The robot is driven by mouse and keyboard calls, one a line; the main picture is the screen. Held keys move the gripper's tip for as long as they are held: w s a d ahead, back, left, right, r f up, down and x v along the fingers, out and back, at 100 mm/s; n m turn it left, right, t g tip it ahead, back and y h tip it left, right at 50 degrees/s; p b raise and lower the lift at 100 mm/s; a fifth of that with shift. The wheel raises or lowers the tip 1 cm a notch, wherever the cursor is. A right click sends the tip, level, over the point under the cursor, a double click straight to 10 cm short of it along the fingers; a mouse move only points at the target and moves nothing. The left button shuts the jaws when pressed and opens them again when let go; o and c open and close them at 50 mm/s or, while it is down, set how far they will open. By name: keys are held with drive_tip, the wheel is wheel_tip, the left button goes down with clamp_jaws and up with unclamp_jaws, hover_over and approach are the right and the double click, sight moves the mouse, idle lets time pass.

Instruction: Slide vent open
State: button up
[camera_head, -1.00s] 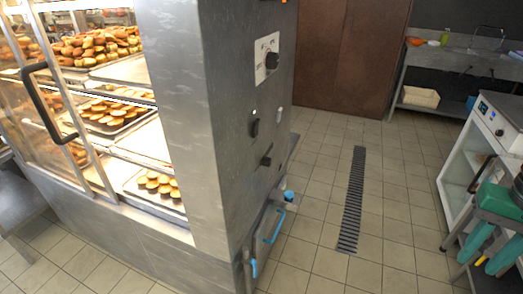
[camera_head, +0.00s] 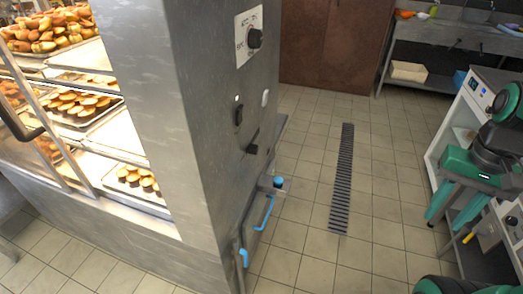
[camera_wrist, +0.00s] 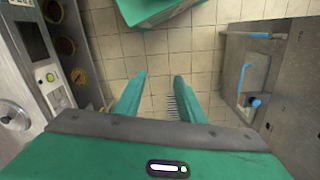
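The steel display cabinet (camera_head: 170,100) fills the left of the head view. I cannot tell which of these belongs to the vent. My gripper (camera_head: 440,208) hangs at the right, well apart from the cabinet, across the floor drain. In the wrist view my gripper (camera_wrist: 158,76) has its two green fingers apart, with only floor between them. The cabinet's lower part (camera_wrist: 240,115) is at that view's right.
Blue handles (camera_head: 265,212) and a blue cap (camera_head: 278,182) stick out low on the cabinet side. A floor drain (camera_head: 342,175) crosses the clear tiled floor. A white appliance (camera_head: 470,100) stands close behind my arm at the right. A sink counter (camera_head: 455,45) is at the back.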

drive_tip(key=w+a+f+m+y, duration=0.1)
drive_tip(key=w+a+f+y, duration=0.1)
drive_tip(key=w+a+f, duration=0.65)
drive_tip(key=m+t+y, duration=0.7)
drive_tip(key=m+y, duration=0.7)
drive_tip(key=y, duration=0.1)
approach(253, 149)
drive_tip(key=w+x, duration=0.1)
drive_tip(key=x, duration=0.7)
drive_tip(key=shift+d+f, duration=0.2)
drive_tip(key=shift+f, duration=0.2)
drive_tip(key=shift+w, duration=0.1)
clamp_jaws()
